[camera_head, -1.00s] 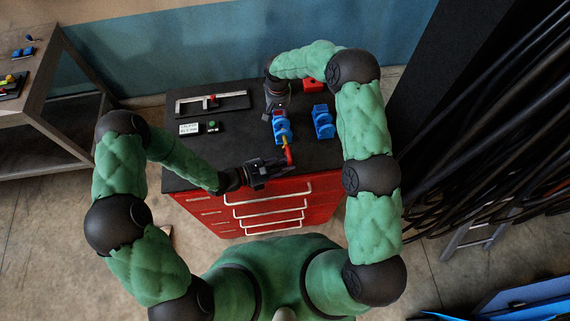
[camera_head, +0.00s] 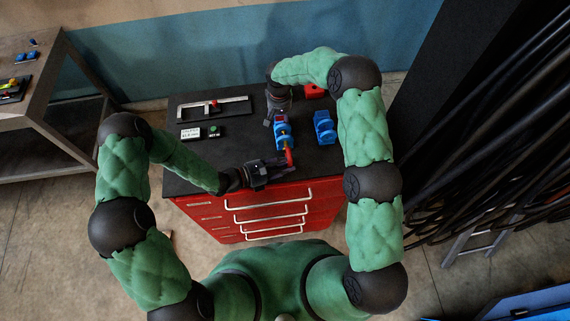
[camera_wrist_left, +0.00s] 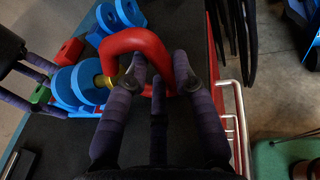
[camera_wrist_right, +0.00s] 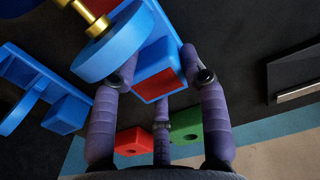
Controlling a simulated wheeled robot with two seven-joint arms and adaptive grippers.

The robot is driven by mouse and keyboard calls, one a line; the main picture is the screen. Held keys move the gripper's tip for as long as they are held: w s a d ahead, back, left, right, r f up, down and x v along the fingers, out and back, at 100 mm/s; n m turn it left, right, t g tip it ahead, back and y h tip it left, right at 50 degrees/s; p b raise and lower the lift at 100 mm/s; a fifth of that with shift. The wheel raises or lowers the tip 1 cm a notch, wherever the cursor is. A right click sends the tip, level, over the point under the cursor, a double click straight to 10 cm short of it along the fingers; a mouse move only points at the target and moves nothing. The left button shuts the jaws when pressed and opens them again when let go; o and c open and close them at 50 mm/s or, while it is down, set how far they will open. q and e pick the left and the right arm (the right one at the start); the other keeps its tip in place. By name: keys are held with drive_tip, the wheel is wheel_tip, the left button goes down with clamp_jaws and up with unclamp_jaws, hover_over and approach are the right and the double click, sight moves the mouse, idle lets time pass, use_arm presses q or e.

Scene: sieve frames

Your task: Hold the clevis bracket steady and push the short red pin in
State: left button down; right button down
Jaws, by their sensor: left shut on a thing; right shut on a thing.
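The blue clevis bracket (camera_head: 282,131) stands on the dark cabinet top. My right gripper (camera_head: 277,117) is shut on its far end; the right wrist view shows the fingers on either side of its base (camera_wrist_right: 158,75). My left gripper (camera_head: 277,170) is shut on the red looped handle of the pin (camera_head: 290,157), on the near side of the bracket. In the left wrist view the red handle (camera_wrist_left: 136,40) lies between the fingertips. A short length of brass shaft (camera_wrist_left: 110,79) shows between handle and blue lug (camera_wrist_left: 74,88). How deep the shaft sits is hidden.
A second blue bracket (camera_head: 324,127) stands close on the right. A red block (camera_head: 313,91) is behind. A caliper on a dark tray (camera_head: 235,108), a white label (camera_head: 190,133) and a small green-topped block (camera_head: 215,131) lie left. The cabinet's front edge is near my left gripper.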

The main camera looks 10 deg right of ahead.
use_arm(q)
drive_tip(key=shift+s, duration=0.3)
drive_tip(key=shift+s, duration=0.3)
idle(0.4)
drive_tip(key=shift+w, duration=0.75)
drive_tip(key=shift+w, duration=1.25)
idle(0.5)
drive_tip(key=c, duration=0.9)
unclamp_jaws()
drive_tip(key=shift+c, duration=0.2)
drive_tip(key=shift+s, duration=0.4)
